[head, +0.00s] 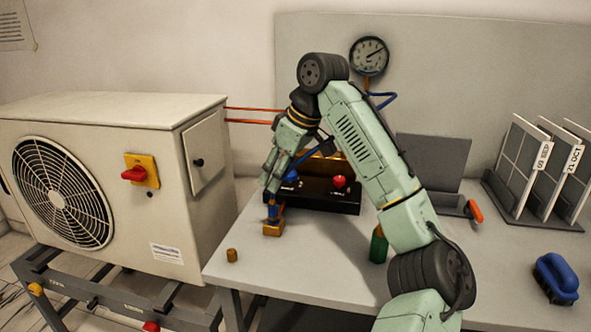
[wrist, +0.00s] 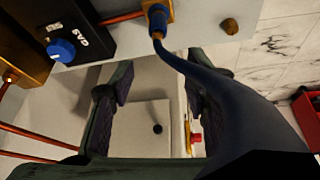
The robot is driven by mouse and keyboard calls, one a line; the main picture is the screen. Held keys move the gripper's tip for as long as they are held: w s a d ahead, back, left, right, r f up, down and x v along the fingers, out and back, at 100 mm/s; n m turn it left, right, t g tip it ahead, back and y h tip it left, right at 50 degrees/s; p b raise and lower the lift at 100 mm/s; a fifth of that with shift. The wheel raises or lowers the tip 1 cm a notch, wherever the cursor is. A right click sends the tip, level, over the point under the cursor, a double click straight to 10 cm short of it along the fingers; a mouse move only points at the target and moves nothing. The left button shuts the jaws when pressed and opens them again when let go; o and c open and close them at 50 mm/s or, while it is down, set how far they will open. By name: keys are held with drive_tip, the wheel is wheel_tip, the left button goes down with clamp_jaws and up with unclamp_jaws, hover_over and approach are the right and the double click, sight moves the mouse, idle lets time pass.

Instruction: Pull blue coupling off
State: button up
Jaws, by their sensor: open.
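The blue coupling (head: 272,208) sits on a small brass block (head: 273,229) near the table's left front. In the wrist view, the coupling (wrist: 157,20) is at the top centre, seated on the brass fitting, with a dark blue hose (wrist: 215,90) running from it down to the right. My gripper (head: 270,187) is just above the coupling in the head view and partly hides it. In the wrist view, the two fingers of my gripper (wrist: 158,80) are apart with nothing between them; the coupling lies beyond their tips. Whether a finger touches the hose cannot be told.
A black manifold with a blue knob (head: 291,176) and a red knob (head: 340,181) stands behind the block. A brass cap (head: 232,255) lies at the table edge. The outdoor unit (head: 190,120) is close on the left. A green bottle (head: 378,247) stands beside my arm.

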sight(272, 204)
drive_tip(key=x, duration=0.3)
drive_tip(key=d+p+x, duration=0.1)
drive_tip(key=x, duration=0.6)
drive_tip(key=shift+s+d+f, duration=0.35)
drive_tip(key=shift+c, duration=0.3)
clamp_jaws()
idle(0.4)
